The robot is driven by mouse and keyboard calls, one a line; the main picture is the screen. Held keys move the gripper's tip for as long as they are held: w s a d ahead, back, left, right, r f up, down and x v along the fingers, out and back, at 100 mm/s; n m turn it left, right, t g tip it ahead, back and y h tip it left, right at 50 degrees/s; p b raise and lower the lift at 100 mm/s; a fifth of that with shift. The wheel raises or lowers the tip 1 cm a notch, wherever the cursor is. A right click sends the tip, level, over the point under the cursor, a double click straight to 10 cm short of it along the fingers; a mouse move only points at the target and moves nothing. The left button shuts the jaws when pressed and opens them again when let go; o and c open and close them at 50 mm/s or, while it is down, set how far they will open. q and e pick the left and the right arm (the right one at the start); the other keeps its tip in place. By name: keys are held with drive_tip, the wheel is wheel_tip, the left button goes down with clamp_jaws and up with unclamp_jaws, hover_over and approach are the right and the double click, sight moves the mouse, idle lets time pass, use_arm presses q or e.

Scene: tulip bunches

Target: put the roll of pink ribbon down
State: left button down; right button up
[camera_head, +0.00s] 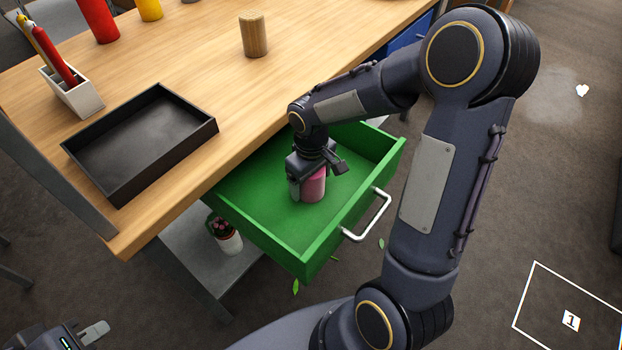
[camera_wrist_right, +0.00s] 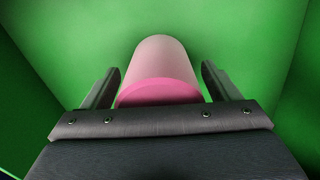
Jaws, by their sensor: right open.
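The roll of pink ribbon (camera_head: 314,187) stands on the floor of the open green drawer (camera_head: 281,240). My right gripper (camera_head: 316,180) reaches down into the drawer around the roll. In the right wrist view, the roll (camera_wrist_right: 159,75) is between the two fingers of my right gripper (camera_wrist_right: 160,90), with a gap on each side, so the gripper is open. My left gripper (camera_head: 88,335) shows only in part at the bottom left corner of the head view, away from the drawer; its opening is not clear.
The wooden bench top (camera_head: 190,60) bears a black tray (camera_head: 140,140), a white pen holder (camera_head: 75,95) and a wooden cylinder (camera_head: 254,35). A potted plant (camera_head: 229,238) stands on the lower shelf beside the drawer. The drawer floor around the roll is clear.

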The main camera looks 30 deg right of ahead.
wheel_tip(320, 180, up, 10)
drive_tip(key=p, duration=0.2)
drive_tip(key=shift+r+p, duration=0.15)
drive_tip(key=shift+p, duration=0.25)
drive_tip(key=shift+r, duration=0.65)
drive_tip(key=s+a+r+m+t+y, duration=0.2)
drive_tip(key=s, duration=0.6)
drive_tip(key=s+a+r+m+t+y, duration=0.1)
drive_tip(key=s+a+r+m+t, duration=0.1)
drive_tip(key=s, duration=0.7)
drive_tip(key=shift+r+m+t+y, duration=0.4)
drive_tip(key=shift+r+t, duration=0.1)
drive_tip(key=shift+t, duration=0.3)
drive_tip(key=shift+s+r, duration=0.1)
